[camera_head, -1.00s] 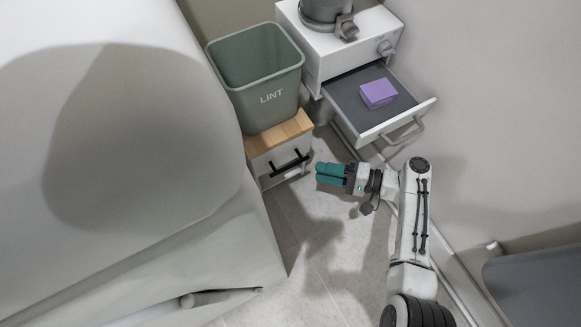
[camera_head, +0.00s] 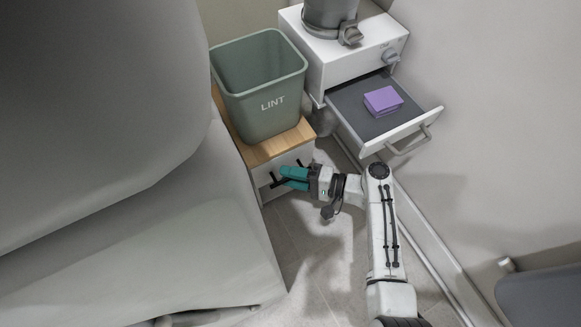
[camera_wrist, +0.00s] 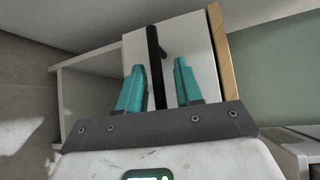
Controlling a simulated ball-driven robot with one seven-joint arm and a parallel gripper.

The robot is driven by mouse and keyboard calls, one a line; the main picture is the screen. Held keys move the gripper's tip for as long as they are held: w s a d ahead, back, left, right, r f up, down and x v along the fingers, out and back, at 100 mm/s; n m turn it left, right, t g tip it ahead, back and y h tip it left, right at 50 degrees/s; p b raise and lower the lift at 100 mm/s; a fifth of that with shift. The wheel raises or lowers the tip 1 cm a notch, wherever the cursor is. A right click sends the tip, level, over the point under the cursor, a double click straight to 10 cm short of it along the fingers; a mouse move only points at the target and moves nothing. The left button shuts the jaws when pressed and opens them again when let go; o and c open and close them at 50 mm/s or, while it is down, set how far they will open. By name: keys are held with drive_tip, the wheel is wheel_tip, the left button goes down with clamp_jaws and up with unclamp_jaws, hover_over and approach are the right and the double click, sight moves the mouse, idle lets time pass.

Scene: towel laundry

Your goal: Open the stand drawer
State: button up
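The stand has a wooden top (camera_head: 266,150) and a white drawer front (camera_head: 262,174) with a black bar handle (camera_head: 275,181). The drawer looks closed. My gripper (camera_head: 284,178), with teal fingers, is at the handle and partly hides it. In the wrist view the handle (camera_wrist: 155,62) runs between the two spread fingers of my gripper (camera_wrist: 157,72), with visible gaps on both sides. The white drawer front (camera_wrist: 193,42) lies just beyond the fingertips, and the edge of the wooden top (camera_wrist: 222,55) is at right.
A green LINT bin (camera_head: 262,85) stands on the stand. To its right, a white cabinet (camera_head: 330,62) has an open grey drawer (camera_head: 365,123) holding folded purple cloth (camera_head: 382,101). A large pale grey surface (camera_head: 110,150) fills the left. Floor (camera_head: 315,240) is clear before the stand.

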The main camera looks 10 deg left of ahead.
drive_tip(key=shift+f, duration=0.1)
drive_tip(key=c, duration=0.6)
clamp_jaws()
drive_tip(key=shift+w, duration=0.1)
drive_tip(key=s+d+p, duration=0.8)
drive_tip(key=s, duration=0.5)
drive_tip(key=shift+d, duration=0.4)
drive_tip(key=o, duration=0.6)
unclamp_jaws()
drive_tip(key=shift+d, duration=0.1)
